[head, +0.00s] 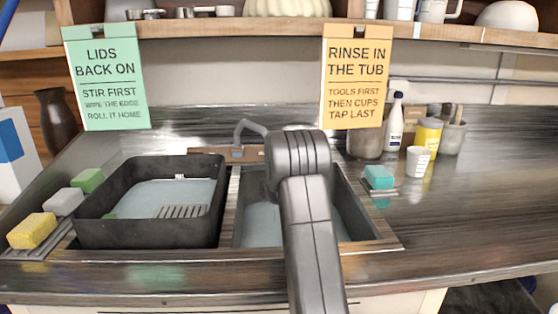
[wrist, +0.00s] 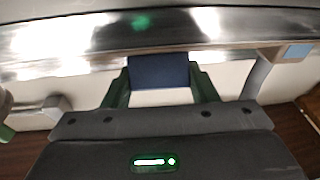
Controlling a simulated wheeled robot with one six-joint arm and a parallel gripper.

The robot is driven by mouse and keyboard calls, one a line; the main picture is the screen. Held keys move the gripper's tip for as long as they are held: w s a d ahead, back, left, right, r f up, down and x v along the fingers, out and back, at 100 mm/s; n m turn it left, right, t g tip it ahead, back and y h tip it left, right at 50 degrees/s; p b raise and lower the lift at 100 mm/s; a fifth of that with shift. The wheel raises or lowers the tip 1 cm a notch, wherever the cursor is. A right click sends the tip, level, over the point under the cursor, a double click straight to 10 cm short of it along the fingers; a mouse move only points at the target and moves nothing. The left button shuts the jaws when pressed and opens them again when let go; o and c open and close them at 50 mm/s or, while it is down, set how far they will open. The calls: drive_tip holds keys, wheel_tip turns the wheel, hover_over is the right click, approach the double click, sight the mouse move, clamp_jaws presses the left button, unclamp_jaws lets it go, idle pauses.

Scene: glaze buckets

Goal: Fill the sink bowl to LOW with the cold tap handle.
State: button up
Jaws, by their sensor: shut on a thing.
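The sink bowl (head: 352,205) is the right-hand basin in the head view, partly hidden by my arm. A pale surface shows low inside it; I cannot tell whether it is water, and no LOW mark is visible. A grey curved spout (head: 250,128) stands behind the bowl. In the wrist view, my gripper (wrist: 160,76) has its green fingers shut on a dark blue block, apparently the cold tap handle (wrist: 158,70). I see no running stream.
A black tub (head: 150,232) with pale blue contents sits left of the bowl. Sponges, including a yellow one (head: 32,231), lie further left. A teal sponge (head: 378,177) and a white cup (head: 418,161) stand right. Two signs hang above. The right counter is mostly clear.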

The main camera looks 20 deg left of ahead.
drive_tip(key=shift+f+m+t+h+b, duration=0.1)
drive_tip(key=shift+m+t+h+b, duration=0.4)
drive_tip(key=shift+m+h, duration=0.7)
drive_tip(key=shift+m, duration=0.1)
drive_tip(key=o, duration=1)
drive_tip(key=shift+s, duration=0.15)
drive_tip(key=b+v, duration=0.1)
drive_tip(key=v, duration=1.2)
drive_tip(key=shift+s+d+f, duration=0.1)
drive_tip(key=shift+s+f, duration=0.05)
drive_tip(key=shift+s, duration=0.1)
drive_tip(key=x, duration=1.4)
drive_tip(key=shift+d+r+p, duration=0.1)
drive_tip(key=shift+r+p, duration=0.1)
drive_tip(key=shift+p, duration=0.15)
drive_tip(key=shift+s, duration=0.15)
